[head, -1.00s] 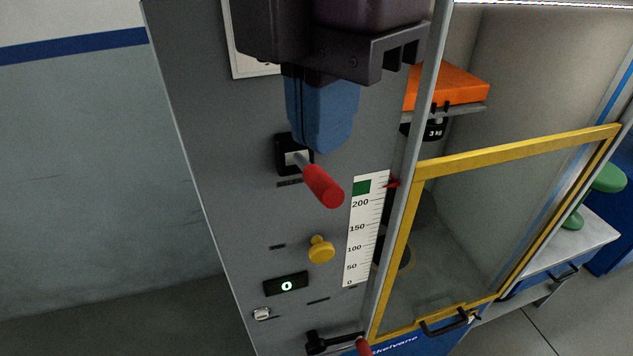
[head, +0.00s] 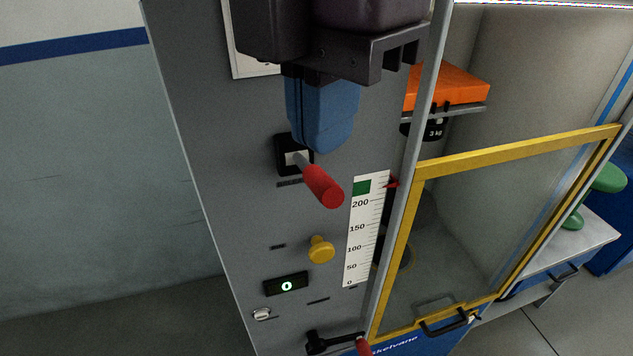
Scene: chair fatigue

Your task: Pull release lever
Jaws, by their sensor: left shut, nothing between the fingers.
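The release lever (head: 323,186) has a red grip and comes out of a black square mount (head: 287,154) on the grey machine panel. My left gripper (head: 322,140) reaches down from the top with shut blue fingers. Its fingertips are just above the lever's shaft, close to the mount. The picture does not show clearly whether they touch it. A second red-gripped lever (head: 362,345) shows at the bottom edge, partly cut off. My right gripper is not in view.
A yellow knob (head: 320,249), a scale strip (head: 366,228) and a small display (head: 286,285) reading 0 are on the panel. To the right is a yellow-framed clear door (head: 520,153). Behind it, an orange block (head: 455,84) sits above a 3 kg weight (head: 424,129).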

